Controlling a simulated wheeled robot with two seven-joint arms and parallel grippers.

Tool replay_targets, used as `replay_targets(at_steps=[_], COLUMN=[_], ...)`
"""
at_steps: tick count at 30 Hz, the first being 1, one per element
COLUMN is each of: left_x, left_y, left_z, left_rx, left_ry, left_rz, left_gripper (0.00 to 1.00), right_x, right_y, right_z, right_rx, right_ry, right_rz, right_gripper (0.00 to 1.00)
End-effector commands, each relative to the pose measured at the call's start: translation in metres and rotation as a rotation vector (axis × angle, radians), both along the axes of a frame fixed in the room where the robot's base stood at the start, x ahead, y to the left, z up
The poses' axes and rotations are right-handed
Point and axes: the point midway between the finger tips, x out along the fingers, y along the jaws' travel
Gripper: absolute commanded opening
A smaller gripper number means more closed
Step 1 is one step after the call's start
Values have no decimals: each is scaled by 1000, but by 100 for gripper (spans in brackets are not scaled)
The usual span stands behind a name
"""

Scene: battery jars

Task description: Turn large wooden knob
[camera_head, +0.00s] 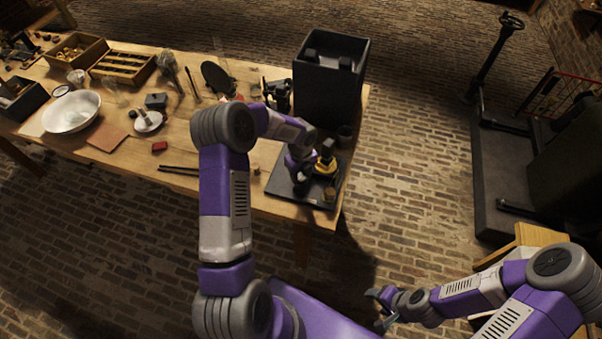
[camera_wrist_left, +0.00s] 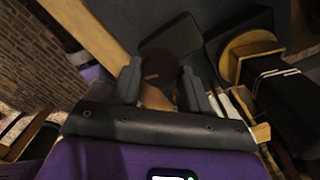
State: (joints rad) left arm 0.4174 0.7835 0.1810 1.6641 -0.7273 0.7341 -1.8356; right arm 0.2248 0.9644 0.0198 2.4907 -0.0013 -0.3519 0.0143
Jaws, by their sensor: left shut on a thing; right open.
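My left gripper (camera_head: 299,186) is low over a black board (camera_head: 328,197) at the right end of the workbench. In the left wrist view its two dark fingers (camera_wrist_left: 160,88) stand on either side of a dark brown round thing (camera_wrist_left: 172,66), which appears to be the large wooden knob. The fingers are shut on it; its lower part is partly hidden by the gripper. A yellow and black device (camera_head: 325,164) stands beside the gripper on the board. My right gripper (camera_head: 380,308) is open and empty, low at the right, away from the bench.
A tall black box (camera_head: 330,82) stands behind the board. The wooden workbench (camera_head: 225,183) carries a white bowl (camera_head: 71,111), a white dish (camera_head: 148,121), wooden trays (camera_head: 122,65) and small tools to the left. A dark cart (camera_head: 503,175) stands at the right, with open brick floor between.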

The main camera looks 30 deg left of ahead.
Motion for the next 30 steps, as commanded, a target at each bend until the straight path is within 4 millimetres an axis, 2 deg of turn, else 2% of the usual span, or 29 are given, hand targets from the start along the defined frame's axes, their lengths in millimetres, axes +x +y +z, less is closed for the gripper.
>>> replay_targets(at_steps=[8,9,14,23,26,30], left_x=[-1,-1,-1,0,1,1], left_y=[0,0,0,0,0,1], left_z=[-1,-1,-1,2,12,36], left_rx=[1,1,0,1,2,1], left_ry=[3,3,2,-1,-3,-4], left_rz=[0,0,1,1,1,2], left_gripper=[15,47,71,71,71,71], right_x=[0,0,0,0,0,0], right_y=[0,0,0,0,0,0], right_z=[0,0,0,0,1,3], right_rx=[0,0,0,0,0,0], right_ry=[0,0,0,0,0,0], right_rz=[0,0,0,0,0,0], right_gripper=[64,64,64,64,64,64])
